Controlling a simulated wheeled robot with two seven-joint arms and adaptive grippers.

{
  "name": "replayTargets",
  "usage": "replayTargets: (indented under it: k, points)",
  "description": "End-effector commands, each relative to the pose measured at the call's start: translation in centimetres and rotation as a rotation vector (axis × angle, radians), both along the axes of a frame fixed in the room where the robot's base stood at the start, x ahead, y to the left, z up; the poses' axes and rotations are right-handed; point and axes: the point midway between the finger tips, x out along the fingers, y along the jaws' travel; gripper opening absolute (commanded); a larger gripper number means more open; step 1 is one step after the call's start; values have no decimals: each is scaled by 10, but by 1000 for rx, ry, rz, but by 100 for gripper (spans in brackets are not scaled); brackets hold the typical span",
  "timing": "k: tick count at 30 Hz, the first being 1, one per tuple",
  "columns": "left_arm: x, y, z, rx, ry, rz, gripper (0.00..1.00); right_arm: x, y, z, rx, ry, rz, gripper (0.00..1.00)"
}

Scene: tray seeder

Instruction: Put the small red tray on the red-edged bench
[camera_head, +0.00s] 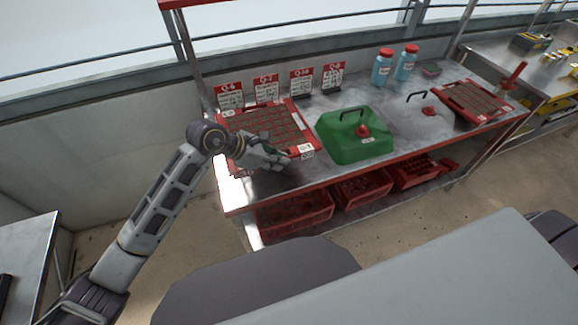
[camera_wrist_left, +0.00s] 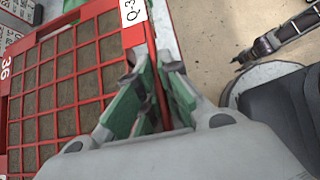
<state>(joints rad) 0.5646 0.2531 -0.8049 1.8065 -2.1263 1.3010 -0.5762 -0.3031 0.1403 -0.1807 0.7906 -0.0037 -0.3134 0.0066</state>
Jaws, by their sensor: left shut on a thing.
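A red tray (camera_head: 290,111) filled with brown soil in a grid of cells is at the left end of the red-edged bench (camera_head: 345,178). It also shows in the left wrist view (camera_wrist_left: 70,75), with a white "Q-3" label at its corner. My left gripper (camera_head: 275,160) is at the tray's near edge. In the left wrist view its green-padded fingers (camera_wrist_left: 152,95) are shut on the tray's red rim. I cannot tell whether the tray rests fully on the bench top. My right gripper (camera_wrist_left: 242,58) seems to show small at the right of the wrist view; its jaws are unclear.
A green box with a handle (camera_head: 350,140) stands right of the tray, then a grey lid (camera_head: 418,120) and another red tray (camera_head: 490,120). Sign cards (camera_head: 265,88) and blue bottles (camera_head: 382,68) stand behind. Red crates (camera_head: 300,215) fill the lower shelf.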

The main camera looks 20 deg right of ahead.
Motion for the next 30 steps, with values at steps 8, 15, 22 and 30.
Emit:
replayTargets:
  k: [8, 15, 22, 30]
  points:
    - [0, -1, -32, -4, -1, 1, 0, -1, 1, 0, 1, 1, 0, 40]
    - [1, -1, -51, -5, -3, 1, 0, -1, 1, 0, 1, 1, 0, 40]
    - [1, -1, -53, -4, -4, 1, 0, 0, 1, 0, 1, 0, 0, 40]
    - [0, -1, -59, -3, -3, 0, 0, 1, 1, 0, 1, -1, 0, 40]
